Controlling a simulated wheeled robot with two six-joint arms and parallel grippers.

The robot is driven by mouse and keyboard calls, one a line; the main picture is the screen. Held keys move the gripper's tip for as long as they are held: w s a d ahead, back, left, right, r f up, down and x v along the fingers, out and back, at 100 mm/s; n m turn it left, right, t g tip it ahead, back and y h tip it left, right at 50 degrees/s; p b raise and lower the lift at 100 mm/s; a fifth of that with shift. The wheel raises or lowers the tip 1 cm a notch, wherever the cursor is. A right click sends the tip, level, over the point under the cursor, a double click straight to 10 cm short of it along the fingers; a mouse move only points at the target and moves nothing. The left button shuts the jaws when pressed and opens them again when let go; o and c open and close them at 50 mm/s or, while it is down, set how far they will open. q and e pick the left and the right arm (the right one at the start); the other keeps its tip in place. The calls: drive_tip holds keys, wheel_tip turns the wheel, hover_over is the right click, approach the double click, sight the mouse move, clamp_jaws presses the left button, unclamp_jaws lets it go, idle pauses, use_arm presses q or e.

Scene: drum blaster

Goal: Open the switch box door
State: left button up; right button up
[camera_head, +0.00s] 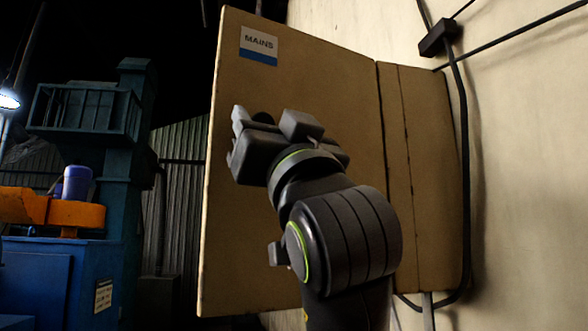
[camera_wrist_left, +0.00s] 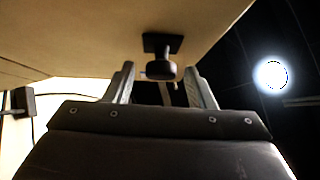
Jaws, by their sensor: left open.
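The switch box door (camera_head: 300,60) is a tan panel with a MAINS label (camera_head: 258,45) at its upper left. The dark door knob (camera_wrist_left: 160,70) shows in the left wrist view on a black mounting plate, between the fingers. My left gripper (camera_head: 268,124) is in front of the door's upper middle, with its jaws open around the knob. A small gap shows on each side of the knob. In the head view the gripper mostly hides the knob. My right gripper is not in view.
A narrower tan part of the box (camera_head: 432,180) adjoins the door at a vertical seam on the right. Black cables (camera_head: 463,130) run down the pale wall (camera_head: 530,200) beside it. Blue machinery (camera_head: 60,270) stands at the left, apart from the door.

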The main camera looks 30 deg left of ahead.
use_arm(q)
drive_tip(key=b+v, duration=0.8)
drive_tip(key=v, duration=0.8)
drive_tip(key=shift+d, duration=0.3)
drive_tip(key=shift+f, duration=0.1)
